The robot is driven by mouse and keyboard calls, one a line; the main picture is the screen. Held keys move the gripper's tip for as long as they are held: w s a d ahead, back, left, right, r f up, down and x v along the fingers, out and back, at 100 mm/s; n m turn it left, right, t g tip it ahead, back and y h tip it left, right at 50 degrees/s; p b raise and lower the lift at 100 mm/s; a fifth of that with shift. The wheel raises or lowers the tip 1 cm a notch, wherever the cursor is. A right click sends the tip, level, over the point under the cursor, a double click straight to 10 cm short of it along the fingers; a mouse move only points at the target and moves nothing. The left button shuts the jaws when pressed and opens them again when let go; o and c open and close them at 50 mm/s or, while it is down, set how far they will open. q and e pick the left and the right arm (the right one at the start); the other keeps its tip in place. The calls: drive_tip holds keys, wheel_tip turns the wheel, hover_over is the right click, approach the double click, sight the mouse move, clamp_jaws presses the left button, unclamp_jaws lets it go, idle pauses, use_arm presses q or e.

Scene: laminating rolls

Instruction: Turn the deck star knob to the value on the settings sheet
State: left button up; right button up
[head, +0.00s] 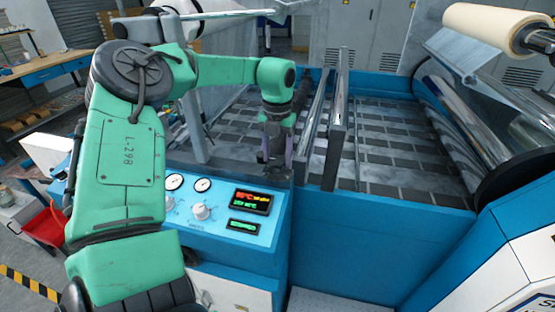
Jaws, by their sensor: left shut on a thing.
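My left arm, green with black joints, reaches in from the left over the blue control panel (225,255). My left gripper (274,162) points down at the machine's deck edge, just behind the panel's right end. It is shut on the deck star knob (277,172), a small dark shape mostly hidden by the fingers. The knob's pointer and scale cannot be made out. I cannot pick out the settings sheet. My right gripper is not in view.
The panel carries round gauges (203,185), a pale knob (201,212) and a lit display (250,201). Upright metal posts (338,120) stand close to the right of the gripper. A cream roll (490,25) sits at top right.

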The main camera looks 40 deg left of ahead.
use_arm(q)
drive_tip(key=m, duration=0.6)
drive_tip(key=shift+r+m+b, duration=0.1)
drive_tip(key=shift+m+b, duration=0.2)
drive_tip(key=shift+b, duration=0.1)
drive_tip(key=m, duration=1.1)
drive_tip(key=shift+m, duration=0.3)
drive_tip(key=m, duration=0.4)
drive_tip(key=shift+m+p, duration=0.3)
drive_tip(key=shift+p, duration=0.05)
drive_tip(key=m, duration=0.3)
drive_tip(key=shift+m, duration=2)
